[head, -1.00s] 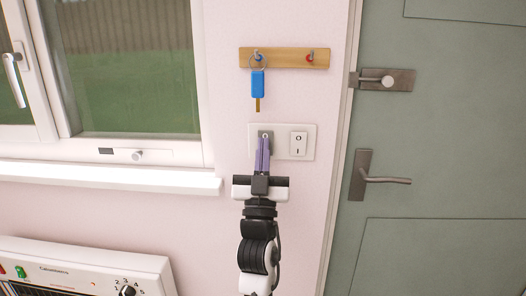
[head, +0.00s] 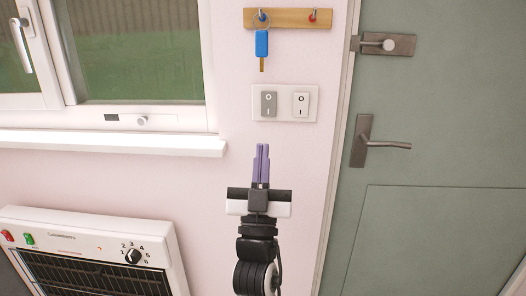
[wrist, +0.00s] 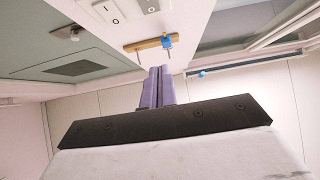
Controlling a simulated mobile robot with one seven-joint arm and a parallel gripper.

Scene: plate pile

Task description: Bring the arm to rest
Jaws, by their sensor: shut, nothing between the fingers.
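My gripper (head: 261,150) is in front of the pink wall, below the switch plate (head: 284,116). Its two purple fingers are together with nothing between them, and they are apart from the switches. The fingers also show in the wrist view (wrist: 159,70). The plate carries a grey switch (head: 269,104) on the left and a white switch (head: 301,105) on the right.
A wooden rack (head: 288,18) above holds a blue key (head: 262,43). A green door (head: 440,150) with a lever handle (head: 388,145) is at right. A window sill (head: 110,143) and a white heater (head: 95,240) are at left. The wall around my gripper is clear.

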